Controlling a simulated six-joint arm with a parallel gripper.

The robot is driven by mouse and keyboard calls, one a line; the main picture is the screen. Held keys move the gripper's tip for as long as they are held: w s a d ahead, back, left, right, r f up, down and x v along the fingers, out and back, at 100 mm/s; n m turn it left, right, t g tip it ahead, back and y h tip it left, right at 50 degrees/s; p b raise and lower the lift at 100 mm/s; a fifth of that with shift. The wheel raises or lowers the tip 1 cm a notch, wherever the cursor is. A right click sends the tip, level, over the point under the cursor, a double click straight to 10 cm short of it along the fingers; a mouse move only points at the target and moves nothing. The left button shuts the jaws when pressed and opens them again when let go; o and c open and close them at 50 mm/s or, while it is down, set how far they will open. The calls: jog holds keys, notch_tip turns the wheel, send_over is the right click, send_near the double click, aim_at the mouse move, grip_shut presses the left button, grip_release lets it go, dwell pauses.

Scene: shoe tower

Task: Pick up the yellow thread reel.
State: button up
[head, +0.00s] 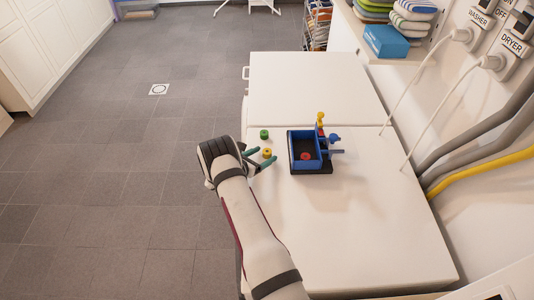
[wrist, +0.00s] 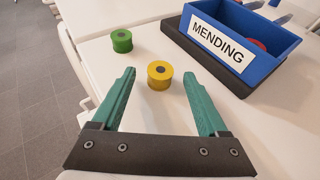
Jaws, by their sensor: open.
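The yellow thread reel (wrist: 160,76) stands upright on the white top, with a dark hole in its upper face. In the head view it is a small yellow spot (head: 267,153) beside my fingers. My gripper (wrist: 160,80) is open, with its two green fingers apart. In the wrist view the reel appears between and slightly beyond the fingertips; I cannot tell whether it is fully between them. In the head view my gripper (head: 261,158) comes in from the left edge of the top. Nothing is held.
A green reel (wrist: 121,41) stands to the left, farther off. A blue box labelled MENDING (wrist: 232,42) sits on a dark base to the right, with a red reel (head: 305,156) inside. The white top (head: 350,230) is clear toward the front. White cords (head: 425,85) hang at the right.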

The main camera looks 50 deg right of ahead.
jog(key=shift+d+f, duration=0.15)
jog(key=shift+d, duration=0.2)
grip_shut()
